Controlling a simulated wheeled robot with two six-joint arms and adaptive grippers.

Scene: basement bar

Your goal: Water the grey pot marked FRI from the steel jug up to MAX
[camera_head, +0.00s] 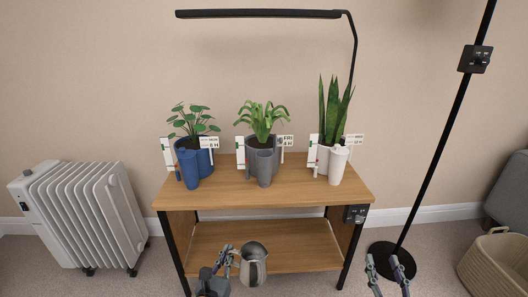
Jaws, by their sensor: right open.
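The grey pot (250,158) marked FRI stands in the middle of the table top with a leafy green plant in it. A grey tube (264,168) is at its front, a white gauge strip (240,152) on its left and the FRI tag (286,141) on its right. The steel jug (253,268) is upright in front of the table, its mouth facing up. Its contents cannot be made out. My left gripper (230,260) is shut on the jug's handle at its left side. My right gripper (386,268) is open and empty, lower right.
A blue pot (206,160) stands left of the grey one and a white pot (339,164) right, on the wooden table (230,191). A lamp bar (258,14) hangs above. A black pole (430,170) rises at right. A radiator (85,215) stands left, a basket (497,262) right.

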